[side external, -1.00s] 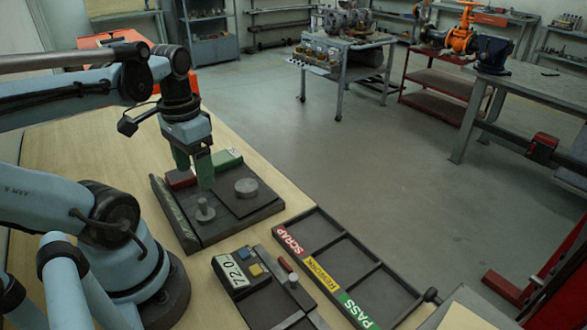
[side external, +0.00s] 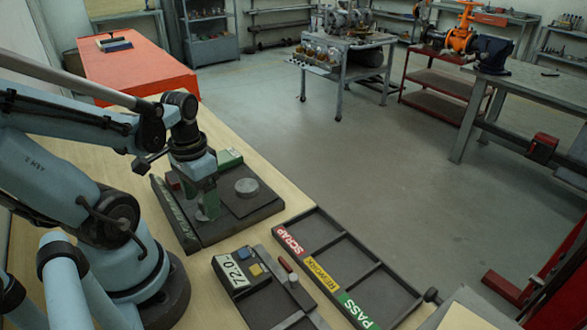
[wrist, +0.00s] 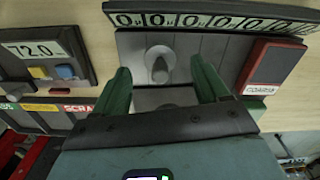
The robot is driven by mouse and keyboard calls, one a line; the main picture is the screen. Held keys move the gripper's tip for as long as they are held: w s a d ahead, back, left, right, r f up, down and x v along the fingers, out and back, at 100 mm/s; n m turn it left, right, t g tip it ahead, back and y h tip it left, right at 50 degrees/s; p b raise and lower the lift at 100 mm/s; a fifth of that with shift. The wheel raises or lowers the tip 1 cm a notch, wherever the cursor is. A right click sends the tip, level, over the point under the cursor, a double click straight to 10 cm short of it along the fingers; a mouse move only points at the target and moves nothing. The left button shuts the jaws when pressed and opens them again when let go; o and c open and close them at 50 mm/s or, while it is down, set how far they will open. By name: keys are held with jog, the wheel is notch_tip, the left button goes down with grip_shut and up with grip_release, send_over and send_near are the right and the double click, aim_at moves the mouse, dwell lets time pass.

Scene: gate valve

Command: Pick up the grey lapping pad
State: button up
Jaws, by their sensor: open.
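The grey lapping pad, a round base with an upright stem, stands on the dark base plate (side external: 225,226). In the wrist view the pad (wrist: 160,62) shows between the fingertips of my gripper (wrist: 160,74), which is open, with a finger on either side. In the side view my gripper (side external: 208,197) is low over the pad and hides most of it; only a pale edge (side external: 204,216) of it shows. I cannot tell whether the fingers touch it.
A grey disc (side external: 246,187) sits on a dark square on the plate. A red block (wrist: 270,66) and a green block (side external: 229,158) stand near. A 72.0 gauge (side external: 236,272) and sorting tray (side external: 345,265) are nearby.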

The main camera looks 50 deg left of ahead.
jog(key=shift+f, duration=1.2)
jog(key=c, duration=1.3)
jog(key=shift+r, duration=0.2)
jog(key=shift+c, duration=0.2)
jog(key=shift+r, duration=1.1)
jog(key=shift+d+r, duration=0.3)
jog(key=shift+r, duration=0.6)
jog(key=d+r, duration=0.6)
jog(key=d, duration=0.5)
jog(key=shift+r, duration=0.3)
jog(key=shift+w, duration=0.1)
